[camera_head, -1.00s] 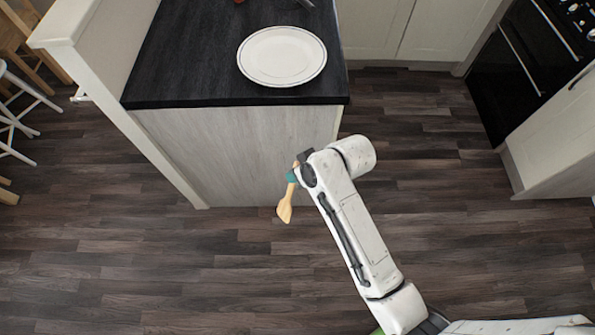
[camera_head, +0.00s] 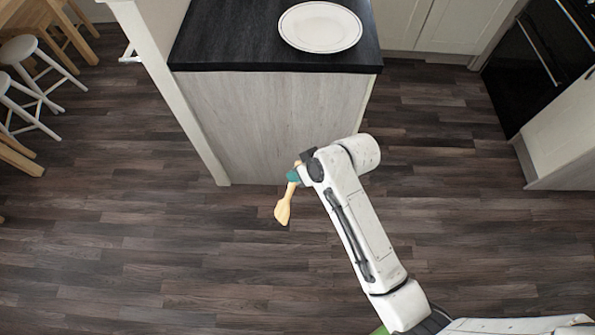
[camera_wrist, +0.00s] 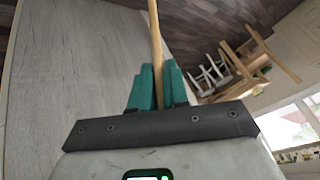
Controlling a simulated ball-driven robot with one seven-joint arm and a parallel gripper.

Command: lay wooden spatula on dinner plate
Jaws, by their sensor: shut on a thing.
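The wooden spatula (camera_head: 283,209) hangs from my gripper (camera_head: 294,176), its pale broad end pointing down over the floor. In the wrist view the green fingers of my gripper (camera_wrist: 158,88) are shut on the spatula's thin handle (camera_wrist: 155,45). The white dinner plate (camera_head: 320,27) with a thin dark rim line lies flat and empty on the black worktop. The gripper and spatula are apart from the plate, in front of the counter's end panel.
The black worktop (camera_head: 225,45) ends in a grey wood panel (camera_head: 265,125). A white post and partition (camera_head: 165,85) stand at its left. White stools (camera_head: 25,85) are far left. A black oven (camera_head: 545,65) is at right. The dark floor around is clear.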

